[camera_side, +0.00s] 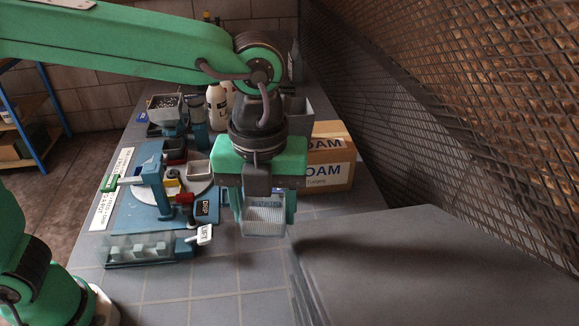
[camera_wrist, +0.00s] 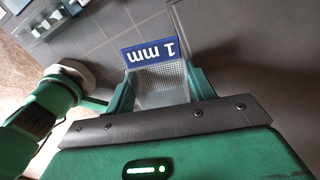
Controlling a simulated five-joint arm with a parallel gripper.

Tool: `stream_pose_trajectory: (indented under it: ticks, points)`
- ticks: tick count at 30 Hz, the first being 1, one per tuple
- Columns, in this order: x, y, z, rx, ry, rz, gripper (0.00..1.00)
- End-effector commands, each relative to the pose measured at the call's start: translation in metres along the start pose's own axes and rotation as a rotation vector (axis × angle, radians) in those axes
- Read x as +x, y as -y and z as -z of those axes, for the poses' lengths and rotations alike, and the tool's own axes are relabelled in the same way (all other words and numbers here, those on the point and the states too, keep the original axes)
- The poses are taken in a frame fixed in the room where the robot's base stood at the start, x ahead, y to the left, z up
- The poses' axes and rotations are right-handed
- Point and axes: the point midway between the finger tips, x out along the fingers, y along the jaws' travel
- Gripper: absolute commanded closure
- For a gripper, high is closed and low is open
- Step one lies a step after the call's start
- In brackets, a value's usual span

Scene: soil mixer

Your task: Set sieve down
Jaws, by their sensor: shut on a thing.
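The sieve (camera_side: 264,219) is a small clear-walled box with a mesh. In the wrist view the sieve (camera_wrist: 161,87) sits between the two green fingers, and a blue label reading "1 mm" (camera_wrist: 153,52) is on its far side. My gripper (camera_side: 264,205) is shut on the sieve and hangs over the bench, right of the mixer station (camera_side: 140,212). Whether the sieve's underside touches the bench is unclear in the side view.
A cardboard box (camera_side: 327,175) marked "OAM" stands behind my gripper. A large grey block (camera_side: 430,260) is at the front right. A clear compartment tray (camera_side: 138,250) is at the left. Bottles (camera_side: 216,104) and bins stand at the back. Tiled bench in front is bare.

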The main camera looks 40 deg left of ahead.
Motion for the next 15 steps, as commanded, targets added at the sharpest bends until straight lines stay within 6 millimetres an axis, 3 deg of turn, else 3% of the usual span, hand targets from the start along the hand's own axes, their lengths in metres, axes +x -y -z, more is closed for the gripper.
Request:
stream_pose_trajectory:
  ticks: [1,6,15]
  points:
    - [-0.001,-0.009,0.016,0.026,0.000,0.002,0.68]
    - [0.004,-0.036,0.056,0.088,0.000,0.002,0.68]
    - [0.011,-0.071,0.093,0.156,0.000,0.001,0.68]
